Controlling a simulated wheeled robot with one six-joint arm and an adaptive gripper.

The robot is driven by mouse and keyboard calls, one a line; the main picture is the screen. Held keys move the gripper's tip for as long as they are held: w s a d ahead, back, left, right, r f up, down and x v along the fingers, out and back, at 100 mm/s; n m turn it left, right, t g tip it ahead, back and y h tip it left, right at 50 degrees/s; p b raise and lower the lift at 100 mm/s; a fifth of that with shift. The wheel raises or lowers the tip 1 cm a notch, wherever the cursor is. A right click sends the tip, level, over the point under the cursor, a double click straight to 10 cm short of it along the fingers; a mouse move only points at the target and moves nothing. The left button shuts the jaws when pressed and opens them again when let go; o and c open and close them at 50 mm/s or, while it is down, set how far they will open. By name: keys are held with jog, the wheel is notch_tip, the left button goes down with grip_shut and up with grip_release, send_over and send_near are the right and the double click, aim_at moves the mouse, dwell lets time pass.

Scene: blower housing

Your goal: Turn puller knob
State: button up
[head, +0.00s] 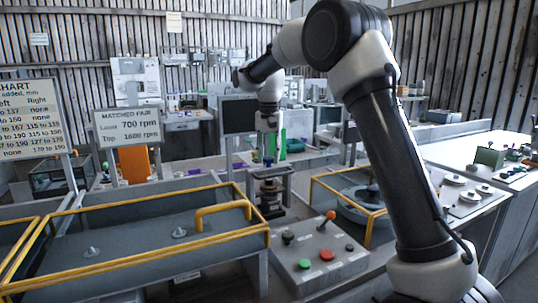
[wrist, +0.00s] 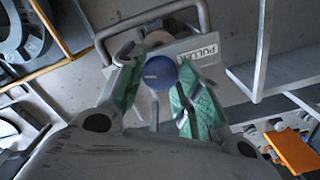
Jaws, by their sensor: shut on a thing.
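The puller (head: 288,172) is a grey metal frame standing behind the control panel in the head view. Its blue round knob (head: 268,162) is at the top, just under my gripper (head: 269,149). In the wrist view the knob (wrist: 160,72) sits between the green finger pads of my gripper (wrist: 157,82), which is shut on it. The puller's frame (wrist: 101,38) and its white PULLER label (wrist: 203,49) show behind the knob. The gripper points down over the puller from above. The lower part of the knob is hidden in the wrist view.
A control panel (head: 318,256) with a lever and coloured buttons stands in front of the puller. A yellow-railed bin (head: 150,252) is at left, and a yellow-framed guard (head: 335,190) at right. A sign (head: 128,130) stands at back left.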

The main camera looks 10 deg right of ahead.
aim_at(269, 157)
jog(key=o, duration=1)
jog(key=shift+o, duration=0.2)
jog(key=shift+r, duration=0.1)
notch_tip(269, 157, up, 12)
